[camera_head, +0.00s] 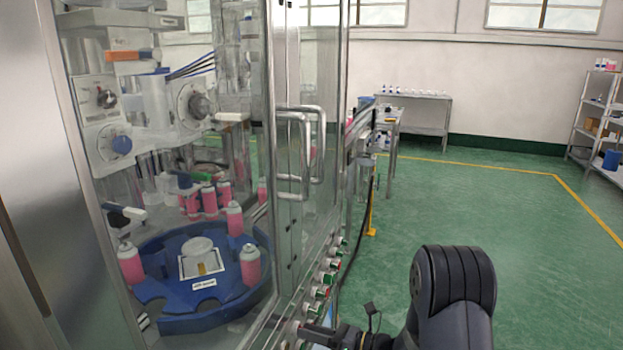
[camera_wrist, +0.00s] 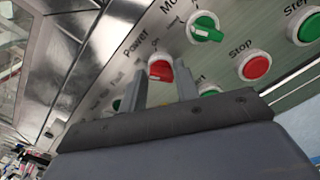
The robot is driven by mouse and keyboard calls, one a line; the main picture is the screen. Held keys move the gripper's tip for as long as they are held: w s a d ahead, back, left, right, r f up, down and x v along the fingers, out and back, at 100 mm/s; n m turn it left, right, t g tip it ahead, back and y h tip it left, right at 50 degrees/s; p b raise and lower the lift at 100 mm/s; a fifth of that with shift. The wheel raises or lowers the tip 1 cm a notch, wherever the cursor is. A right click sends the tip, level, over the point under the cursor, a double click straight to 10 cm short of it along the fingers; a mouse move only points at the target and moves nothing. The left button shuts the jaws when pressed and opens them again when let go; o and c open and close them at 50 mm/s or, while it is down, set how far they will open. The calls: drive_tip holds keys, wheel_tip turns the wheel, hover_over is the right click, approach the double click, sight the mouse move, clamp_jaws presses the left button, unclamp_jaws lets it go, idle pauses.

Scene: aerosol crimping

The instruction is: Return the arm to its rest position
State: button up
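My gripper (camera_wrist: 161,68) is in front of the machine's control panel. Its two grey fingers stand apart in the wrist view, one on each side of the red Power knob (camera_wrist: 160,71). Gaps show between the knob and the fingers, and nothing is held. Whether the fingertips are level with the knob or short of it, I cannot tell. In the head view my dark arm (camera_head: 452,285) is at the bottom right, bent toward the panel, and the gripper end (camera_head: 318,332) is partly seen beside the lower buttons.
A green Mode knob (camera_wrist: 206,27) and a red Stop button (camera_wrist: 256,66) sit close by on the panel. The glass-doored machine with door handles (camera_head: 303,150) and a blue turntable (camera_head: 205,318) fills the left. Green floor (camera_head: 500,220) to the right is open.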

drive_tip(key=v, duration=1)
drive_tip(key=shift+b, duration=0.45)
drive_tip(key=shift+r, duration=0.1)
